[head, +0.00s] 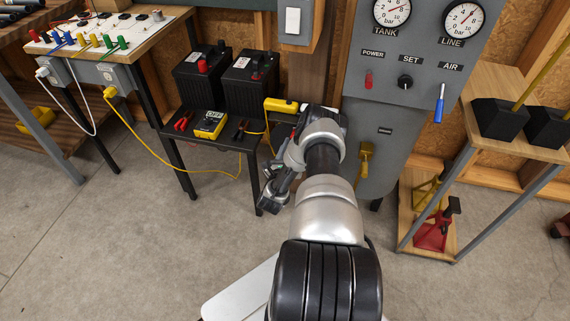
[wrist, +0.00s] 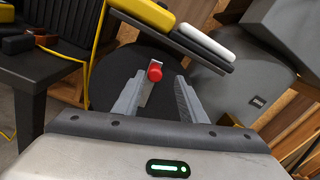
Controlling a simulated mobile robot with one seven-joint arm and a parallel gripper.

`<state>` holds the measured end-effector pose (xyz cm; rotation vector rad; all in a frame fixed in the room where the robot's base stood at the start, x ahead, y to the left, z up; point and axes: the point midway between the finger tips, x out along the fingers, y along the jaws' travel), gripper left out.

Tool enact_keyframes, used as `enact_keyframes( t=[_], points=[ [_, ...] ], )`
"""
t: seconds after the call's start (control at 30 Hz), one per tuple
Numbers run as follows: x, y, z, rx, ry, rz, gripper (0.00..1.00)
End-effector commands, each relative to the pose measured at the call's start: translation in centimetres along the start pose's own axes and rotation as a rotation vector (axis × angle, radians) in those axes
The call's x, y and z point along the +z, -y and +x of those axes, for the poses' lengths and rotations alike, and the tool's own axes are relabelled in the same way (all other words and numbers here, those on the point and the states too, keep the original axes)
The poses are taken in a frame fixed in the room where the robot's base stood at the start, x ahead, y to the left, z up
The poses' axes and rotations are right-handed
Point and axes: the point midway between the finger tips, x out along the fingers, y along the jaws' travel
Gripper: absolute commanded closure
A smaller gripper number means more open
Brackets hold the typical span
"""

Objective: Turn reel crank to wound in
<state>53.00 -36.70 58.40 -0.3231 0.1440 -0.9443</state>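The reel shows in the wrist view as a dark round disc (wrist: 108,72), partly hidden by my gripper. A short light crank arm (wrist: 149,92) on its face carries a red knob (wrist: 155,72). My gripper (wrist: 159,77) is open, its two fingers pointing at the disc. In the head view my arm hides most of the reel and crank.
A dark shelf edge with a yellow item (wrist: 146,13) and a white item (wrist: 206,43) lies just above the reel. A low table with black batteries (head: 202,75) and a yellow meter (head: 210,124) stands left. A grey gauge panel (head: 410,65) stands right. Floor in front is open.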

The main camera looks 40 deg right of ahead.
Motion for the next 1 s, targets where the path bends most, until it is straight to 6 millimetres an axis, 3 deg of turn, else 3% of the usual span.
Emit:
enact_keyframes(
  t=[0.2,0.43,0.7,1.0],
  points=[
    [0.1,0.1,-5.8,0.003,-0.006,-0.002,0.62],
    [0.4,0.2,-10.9,0.003,-0.004,-0.002,0.62],
    [0.2,0.2,-13.0,-0.001,-0.002,-0.003,0.62],
    [0.0,0.1,-13.2,-0.001,-0.001,-0.002,0.62]
  ],
)
